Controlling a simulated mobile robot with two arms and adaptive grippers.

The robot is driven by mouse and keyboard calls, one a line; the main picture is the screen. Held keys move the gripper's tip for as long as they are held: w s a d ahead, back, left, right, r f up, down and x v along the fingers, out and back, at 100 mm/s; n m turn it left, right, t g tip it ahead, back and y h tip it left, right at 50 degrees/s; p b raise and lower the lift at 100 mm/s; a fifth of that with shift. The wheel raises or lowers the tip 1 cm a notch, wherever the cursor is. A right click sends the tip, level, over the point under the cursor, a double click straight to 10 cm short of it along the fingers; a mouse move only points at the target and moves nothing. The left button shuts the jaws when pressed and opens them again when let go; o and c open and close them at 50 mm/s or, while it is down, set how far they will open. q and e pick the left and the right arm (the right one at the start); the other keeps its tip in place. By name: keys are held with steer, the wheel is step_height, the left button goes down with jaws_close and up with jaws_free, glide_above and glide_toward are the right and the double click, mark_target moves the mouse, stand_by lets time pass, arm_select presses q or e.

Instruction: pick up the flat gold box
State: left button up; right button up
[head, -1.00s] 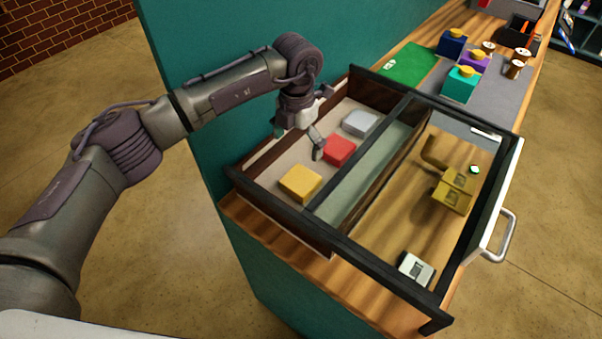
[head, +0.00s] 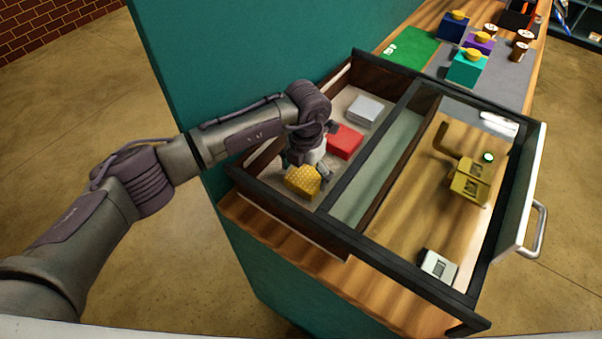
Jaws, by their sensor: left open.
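The flat gold box (head: 301,181) lies in the left compartment of the open-topped case, near its front-left corner. A red box (head: 345,142) and a silver box (head: 364,110) lie behind it in the same compartment. My left gripper (head: 308,172) is open and low over the gold box, with one finger at the box's right side. The arm's wrist hides the other finger and part of the box's back, so I cannot tell whether the fingers touch it. My right gripper is not in view.
The case's dark frame (head: 345,232) and divider surround the compartment. The right compartment holds a yellow-brown device (head: 470,180) and a small grey-white block (head: 438,265). Coloured boxes, including a teal one (head: 467,67), and spools stand behind. A teal wall (head: 230,50) rises at the left.

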arm_select(q)
steer(key=shift+s+d+r, duration=0.15)
steer(key=shift+s+r, duration=0.1)
steer(key=shift+s, duration=0.05)
steer(key=shift+c, duration=0.7)
steer(key=shift+s+d+r, duration=0.1)
steer(key=shift+s+d, duration=0.05)
steer(key=shift+s, duration=0.05)
steer(key=shift+c, duration=2.7)
steer(key=shift+w, duration=0.1)
steer(key=c, duration=0.4)
